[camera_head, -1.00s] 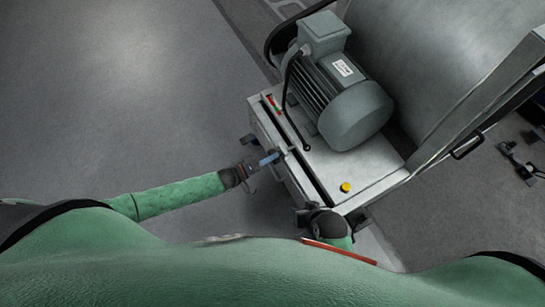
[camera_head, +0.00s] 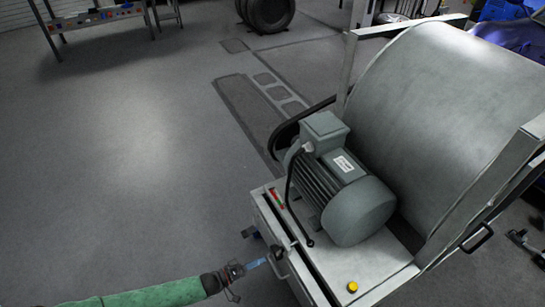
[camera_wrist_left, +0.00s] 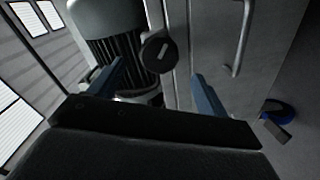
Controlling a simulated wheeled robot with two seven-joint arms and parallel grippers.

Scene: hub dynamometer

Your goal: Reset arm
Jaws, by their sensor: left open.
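My left gripper (camera_head: 262,262) shows at the lower middle of the head view, its blue fingers close to the front side of the white machine cabinet (camera_head: 385,270). In the left wrist view the two blue fingers of my left gripper (camera_wrist_left: 157,88) stand wide apart with nothing held between them. Beyond them is a round dark knob (camera_wrist_left: 158,52) on the machine front. Whether the fingertips touch the cabinet I cannot tell. My right gripper is outside both views.
A grey motor (camera_head: 345,195) sits on the cabinet beside a large drum (camera_head: 430,115). A yellow button (camera_head: 352,287) is on the cabinet top. A workbench (camera_head: 100,15) and a black tire (camera_head: 265,12) stand far back. The floor at left is clear.

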